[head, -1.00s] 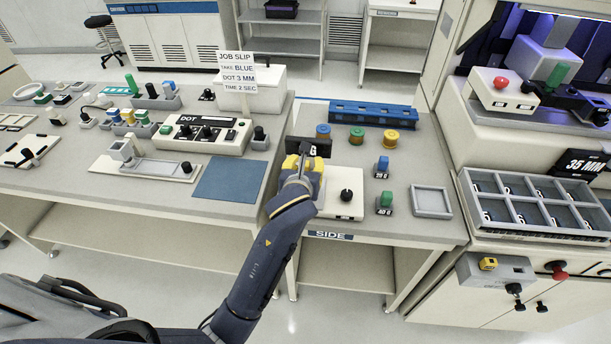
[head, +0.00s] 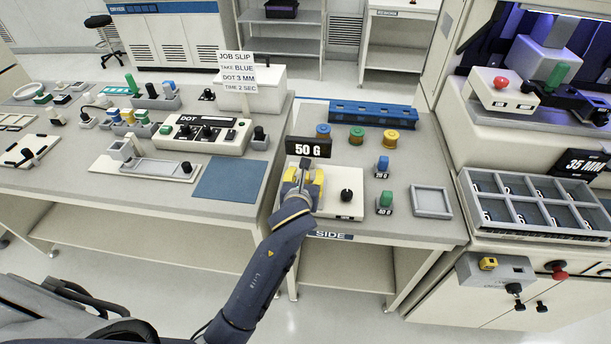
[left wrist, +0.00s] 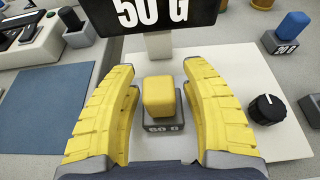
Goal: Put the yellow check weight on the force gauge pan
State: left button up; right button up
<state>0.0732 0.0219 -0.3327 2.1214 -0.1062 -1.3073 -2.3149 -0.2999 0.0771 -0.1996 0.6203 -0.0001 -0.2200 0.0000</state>
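The yellow check weight (left wrist: 159,96), a yellow block on a grey base with a blurred label, stands upright on the white force gauge (left wrist: 268,75) in the left wrist view. The base hides whatever pan surface is under it. My left gripper (left wrist: 160,68) has its yellow fingers spread on both sides of the weight, with visible gaps. In the head view my left gripper (head: 303,180) hides the weight, over the left part of the force gauge (head: 345,208). The gauge's black display (head: 308,147) reads 50 G. My right gripper is not in view.
A blue weight (head: 382,165) and a green weight (head: 385,199) stand right of the gauge. An empty grey tray (head: 431,202) lies farther right. Several coloured pots (head: 357,136) stand behind, before a blue rack (head: 372,113). A blue mat (head: 229,180) lies left.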

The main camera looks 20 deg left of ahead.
pick_arm(q)
jog(key=shift+o, duration=1.3)
jog(key=shift+r, duration=0.15)
jog(key=v, duration=1.2)
dwell(1.0)
